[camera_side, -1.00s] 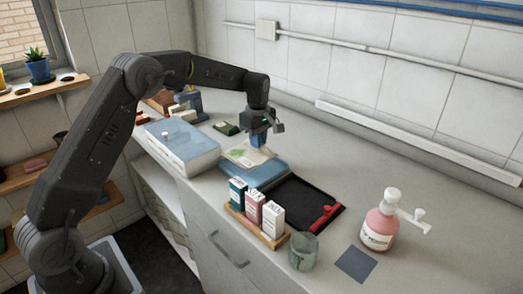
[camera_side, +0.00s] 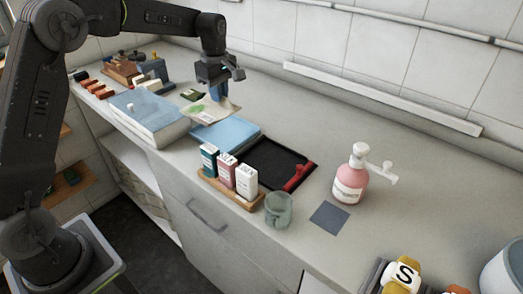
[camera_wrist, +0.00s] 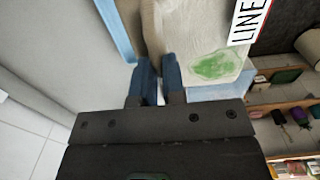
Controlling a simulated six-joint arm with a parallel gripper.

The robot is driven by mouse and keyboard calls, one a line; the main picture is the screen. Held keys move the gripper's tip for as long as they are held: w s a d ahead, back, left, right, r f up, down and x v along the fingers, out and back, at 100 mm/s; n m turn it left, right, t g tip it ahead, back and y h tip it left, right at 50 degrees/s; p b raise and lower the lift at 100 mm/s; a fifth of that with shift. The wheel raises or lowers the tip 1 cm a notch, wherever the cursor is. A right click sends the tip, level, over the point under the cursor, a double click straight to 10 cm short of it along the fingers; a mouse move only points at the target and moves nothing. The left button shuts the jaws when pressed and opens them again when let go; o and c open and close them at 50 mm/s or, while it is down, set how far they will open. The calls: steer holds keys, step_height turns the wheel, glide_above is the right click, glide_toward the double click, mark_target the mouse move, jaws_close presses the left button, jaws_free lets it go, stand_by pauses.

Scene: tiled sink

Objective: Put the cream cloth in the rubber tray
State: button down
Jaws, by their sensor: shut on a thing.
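The cream cloth (camera_side: 204,113) has a green print and hangs from my gripper (camera_side: 217,95) in the side view. It is just behind a flat blue item (camera_side: 235,135); I cannot tell whether its lower edge touches anything. My gripper's blue fingers are shut on the cloth. In the wrist view, the cloth (camera_wrist: 190,30) shows its green print beyond my gripper (camera_wrist: 160,70). The black rubber tray (camera_side: 262,158) lies flat on the counter, to the front right of the blue item. A red item (camera_side: 298,176) is at the tray's right end.
A wooden holder (camera_side: 228,192) with several upright boxes stands along the tray's front side. A greenish cup (camera_side: 278,210), a dark square (camera_side: 330,218) and a pink pump bottle (camera_side: 350,182) are to the right. A large pale-blue box (camera_side: 150,113) is at left. The counter behind the tray is clear.

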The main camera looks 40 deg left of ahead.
steer(key=w+d+f, duration=0.1)
steer(key=d+f, duration=0.1)
steer(key=d, duration=0.4)
steer(key=w+d+f, duration=0.1)
steer(key=d+f, duration=0.1)
steer(key=d, duration=0.3)
steer(key=w+d+f, duration=0.1)
steer(key=d+f, duration=0.1)
steer(key=d, duration=0.4)
steer(key=shift+w+d+f, duration=0.25)
steer(key=shift+d+f, duration=0.1)
steer(key=shift+f, duration=0.05)
steer(key=shift+d+f, duration=0.15)
steer(key=shift+f, duration=1.95)
steer(key=c, duration=1.2)
jaws_free()
steer(key=shift+f, duration=0.1)
